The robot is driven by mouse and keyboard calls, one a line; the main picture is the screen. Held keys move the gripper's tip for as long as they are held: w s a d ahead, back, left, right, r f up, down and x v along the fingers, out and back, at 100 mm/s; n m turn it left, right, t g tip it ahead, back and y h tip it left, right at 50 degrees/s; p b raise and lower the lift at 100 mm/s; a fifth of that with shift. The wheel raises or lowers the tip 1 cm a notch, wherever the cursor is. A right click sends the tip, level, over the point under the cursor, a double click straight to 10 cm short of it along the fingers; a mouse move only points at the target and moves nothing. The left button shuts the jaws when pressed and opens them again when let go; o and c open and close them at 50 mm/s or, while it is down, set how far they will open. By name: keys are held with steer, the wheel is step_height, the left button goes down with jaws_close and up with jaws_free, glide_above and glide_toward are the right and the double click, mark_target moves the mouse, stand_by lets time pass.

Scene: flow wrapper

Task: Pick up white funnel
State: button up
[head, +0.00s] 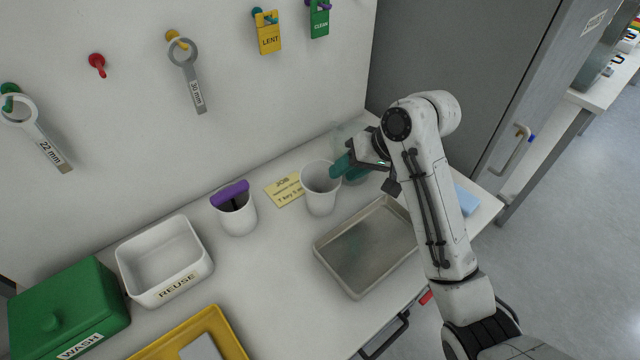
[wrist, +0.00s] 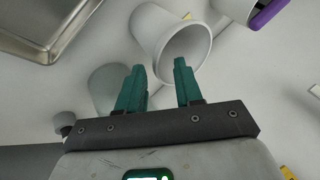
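I cannot make out a clear funnel shape. The nearest candidate is a white tapered cup-like vessel (head: 320,190), standing mouth up on the bench; it also shows in the wrist view (wrist: 150,35), just beyond my fingertips. A pale translucent round vessel (head: 345,135) stands behind my gripper, partly hidden; in the wrist view it is behind one finger (wrist: 105,88). My gripper (head: 345,167) has teal fingers, apart and with nothing seen held between them, close to the white vessel's right rim. In the wrist view the open fingers (wrist: 158,72) point toward its rim. Contact cannot be told.
A metal tray (head: 328,262) lies in front of the vessels. Left are a white cup (head: 237,218) with a purple-handled tool, a yellow job card (head: 284,191), a white REUSE bin (head: 192,277), a green WASH box (head: 65,300) and a yellow tray (head: 232,340). A grey cabinet (head: 460,70) stands right.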

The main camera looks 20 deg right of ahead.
steer(key=shift+x, duration=0.85)
jaws_close()
